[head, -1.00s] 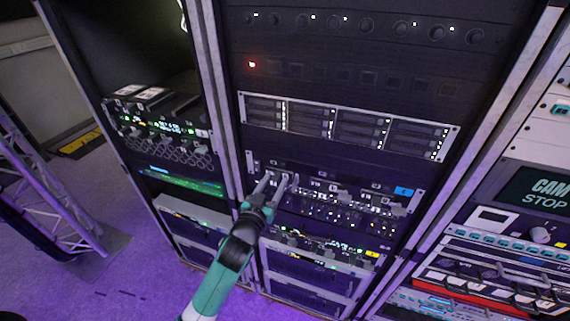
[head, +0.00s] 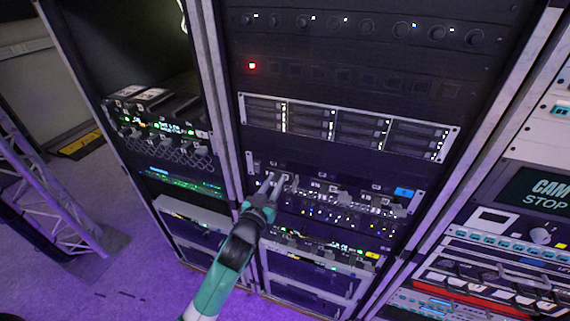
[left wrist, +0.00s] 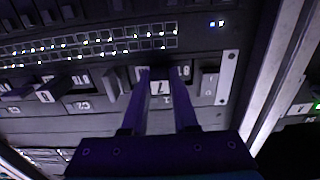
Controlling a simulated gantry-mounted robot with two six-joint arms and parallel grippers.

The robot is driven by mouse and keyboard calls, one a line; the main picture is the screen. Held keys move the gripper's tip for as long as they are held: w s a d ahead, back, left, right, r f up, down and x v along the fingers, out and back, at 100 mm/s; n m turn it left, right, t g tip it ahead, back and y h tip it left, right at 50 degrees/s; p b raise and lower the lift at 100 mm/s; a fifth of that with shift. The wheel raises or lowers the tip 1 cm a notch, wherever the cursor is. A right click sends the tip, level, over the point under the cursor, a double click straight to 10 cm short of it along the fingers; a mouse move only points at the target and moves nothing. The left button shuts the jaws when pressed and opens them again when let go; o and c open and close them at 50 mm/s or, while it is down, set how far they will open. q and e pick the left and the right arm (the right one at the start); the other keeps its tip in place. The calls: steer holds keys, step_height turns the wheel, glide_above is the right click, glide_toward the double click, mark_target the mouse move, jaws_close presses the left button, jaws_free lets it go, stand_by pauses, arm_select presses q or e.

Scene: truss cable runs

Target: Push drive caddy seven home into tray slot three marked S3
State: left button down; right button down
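A dark caddy with a white label reading 7 (left wrist: 160,88) shows between my fingers in the left wrist view. My left gripper (head: 278,180) is at the left part of the drive tray (head: 330,182) in the middle rack. In the left wrist view its two fingers (left wrist: 160,75) lie along both sides of the caddy and appear shut on it. How far the caddy sits in a slot is hidden by the fingers. Other caddies (head: 345,197) stand in the tray farther right. The slot labels are too small to read surely, so I cannot pick out S3. My right gripper is not in view.
A silver-framed drive panel (head: 345,125) is above the tray. Lit patch rows (head: 325,212) lie below it. Rack posts (head: 222,100) stand left and right of the bay. A truss (head: 45,190) stands at far left. Space in front of the rack is open.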

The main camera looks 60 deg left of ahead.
arm_select(q)
steer(key=shift+d+r, duration=0.1)
stand_by(0.3)
steer(key=shift+s+d+r, duration=0.1)
steer(key=shift+s+d, duration=0.3)
steer(key=shift+s, duration=0.1)
steer(key=shift+s+d+p, duration=0.2)
steer(key=shift+s+p, duration=0.05)
steer(key=shift+p, duration=0.05)
steer(key=shift+s+d, duration=0.35)
steer(key=shift+s, duration=0.05)
steer(key=v, duration=0.9)
steer(key=shift+d, duration=0.1)
